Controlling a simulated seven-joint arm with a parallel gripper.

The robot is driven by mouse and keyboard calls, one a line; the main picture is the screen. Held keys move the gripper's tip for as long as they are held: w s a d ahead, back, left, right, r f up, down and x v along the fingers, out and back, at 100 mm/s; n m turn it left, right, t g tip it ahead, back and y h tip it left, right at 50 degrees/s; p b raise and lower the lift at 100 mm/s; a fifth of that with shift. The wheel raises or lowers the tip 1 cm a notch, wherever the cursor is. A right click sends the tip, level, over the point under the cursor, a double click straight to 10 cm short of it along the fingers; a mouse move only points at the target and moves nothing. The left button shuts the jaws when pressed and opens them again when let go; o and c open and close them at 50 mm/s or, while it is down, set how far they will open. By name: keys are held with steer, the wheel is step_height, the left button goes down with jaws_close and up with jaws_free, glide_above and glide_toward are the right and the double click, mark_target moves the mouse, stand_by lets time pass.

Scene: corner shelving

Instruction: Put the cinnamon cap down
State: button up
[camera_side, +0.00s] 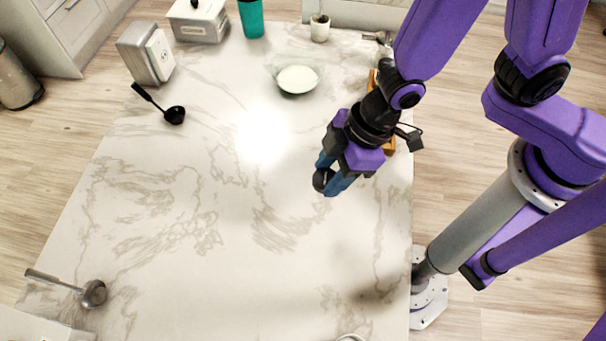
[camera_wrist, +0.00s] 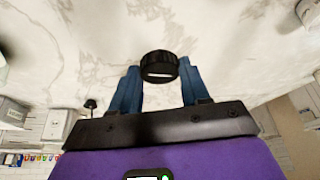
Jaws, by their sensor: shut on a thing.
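The cinnamon cap (camera_wrist: 158,65) is a small round black cap with a ridged edge. My gripper (camera_wrist: 160,84) is shut on it, with the cap between the tips of its two blue fingers. In the side view my gripper (camera_side: 328,178) points down and to the left over the right-hand part of the marble table (camera_side: 190,260). The cap (camera_side: 319,181) shows there as a dark piece at the fingertips. It looks held above the table, though the exact height is hard to tell.
A white bowl (camera_side: 298,79) stands behind the gripper. A black ladle (camera_side: 173,114) and a metal ladle (camera_side: 92,293) lie at the left. Canisters, a teal cup (camera_side: 251,18) and a small potted plant (camera_side: 320,28) line the back. A wooden object (camera_side: 389,144) is partly hidden behind my arm. The table's middle and front are mostly clear.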

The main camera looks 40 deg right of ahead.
steer(key=shift+s+d+r, duration=0.3)
steer(key=shift+s+d, duration=0.1)
steer(key=shift+d, duration=0.2)
steer(key=shift+s+d+r, duration=0.35)
steer(key=shift+s+d, duration=0.1)
steer(key=shift+d, duration=0.1)
steer(key=shift+s+d+r, duration=0.3)
steer(key=shift+s+d, duration=0.1)
steer(key=shift+d, duration=0.2)
glide_above(235, 110)
steer(key=s+d, duration=0.2)
step_height(235, 110, down, 8)
steer(key=shift+f, duration=0.1)
steer(key=shift+w+a+f, duration=0.25)
steer(key=shift+w+f, duration=0.3)
steer(key=shift+f, duration=0.05)
steer(key=shift+w+f, duration=0.1)
steer(key=shift+f, duration=1.6)
